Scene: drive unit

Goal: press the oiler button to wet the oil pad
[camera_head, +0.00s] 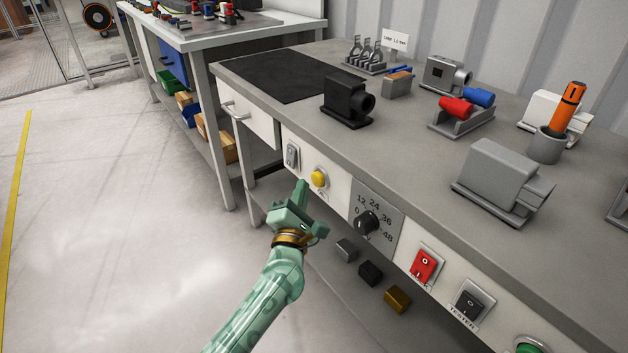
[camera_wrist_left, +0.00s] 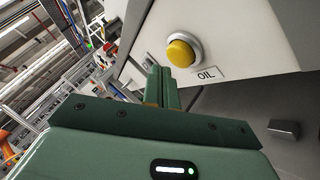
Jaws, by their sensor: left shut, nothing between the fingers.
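The oiler button is a yellow round button (camera_head: 319,178) on the bench's front panel, and it shows large in the left wrist view (camera_wrist_left: 181,52) above a label reading OIL. My left gripper (camera_head: 302,186) is green, shut and empty. Its fingertips are just left of and slightly below the button in the head view. In the wrist view the shut fingers (camera_wrist_left: 161,82) point toward the panel beside the button, and I cannot tell whether they touch it. I cannot pick out the oil pad with certainty. My right gripper is not in view.
The panel also holds a grey switch (camera_head: 291,155), a dial marked 0 to 48 (camera_head: 367,223), a red switch (camera_head: 424,265) and a black TESTER switch (camera_head: 469,304). Blocks lie on the lower shelf (camera_head: 397,299). Motor-like units (camera_head: 348,99) stand on the benchtop. The floor at left is clear.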

